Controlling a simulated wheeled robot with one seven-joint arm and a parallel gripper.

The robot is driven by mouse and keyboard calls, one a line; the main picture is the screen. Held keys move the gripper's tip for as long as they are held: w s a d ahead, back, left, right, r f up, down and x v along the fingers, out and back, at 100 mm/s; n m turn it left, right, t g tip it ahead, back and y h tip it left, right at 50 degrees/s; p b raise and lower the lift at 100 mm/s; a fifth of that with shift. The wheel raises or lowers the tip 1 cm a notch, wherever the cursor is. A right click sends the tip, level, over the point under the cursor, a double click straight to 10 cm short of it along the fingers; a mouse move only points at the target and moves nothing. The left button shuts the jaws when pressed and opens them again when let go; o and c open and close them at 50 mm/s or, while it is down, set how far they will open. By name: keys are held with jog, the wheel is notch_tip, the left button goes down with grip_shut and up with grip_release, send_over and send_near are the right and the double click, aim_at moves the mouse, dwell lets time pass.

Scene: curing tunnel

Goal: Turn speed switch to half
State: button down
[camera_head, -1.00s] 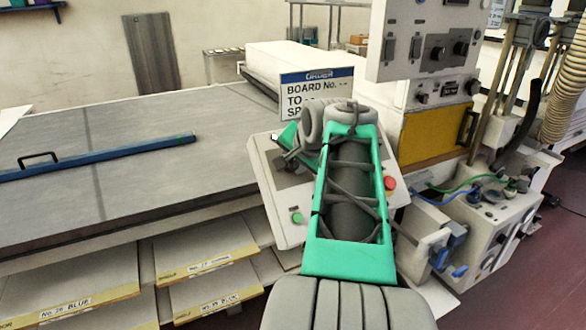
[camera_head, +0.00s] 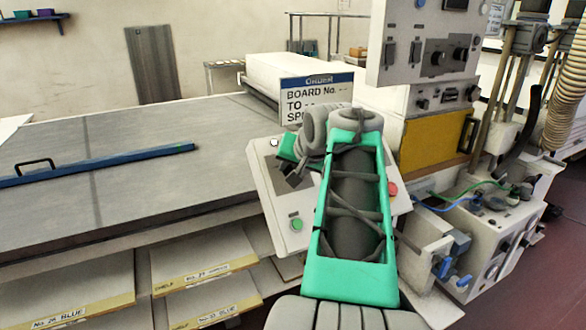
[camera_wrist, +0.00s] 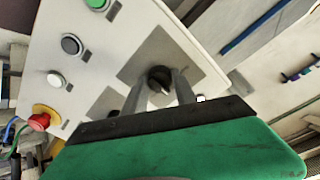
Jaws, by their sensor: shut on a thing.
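The speed switch (camera_wrist: 161,78) is a dark round knob on a grey plate of the white control panel (camera_wrist: 105,60). In the wrist view my gripper (camera_wrist: 160,84) has one finger on each side of the knob and is shut on it. The knob's marks are too small to read, so its setting cannot be told. In the head view the panel (camera_head: 262,185) stands in front of the long grey table, and my arm hides the knob. My gripper (camera_head: 291,172) is dark, small and partly hidden at the panel's upper left there.
A green button (camera_head: 296,225) and a red button (camera_head: 393,188) sit on the panel. An order sign (camera_head: 317,102) stands behind it. The grey table (camera_head: 125,130) carries a blue bar (camera_head: 100,165). Boards lie on shelves below. A machine with a yellow door (camera_head: 432,142) stands right.

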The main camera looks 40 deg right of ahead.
jog(key=c, duration=1)
grip_release()
jog(key=p+v, duration=0.1)
jog(key=v, duration=0.6)
jog(key=shift+s+a+r, duration=0.15)
jog(key=shift+s+r, duration=0.05)
jog(key=shift+s, duration=0.05)
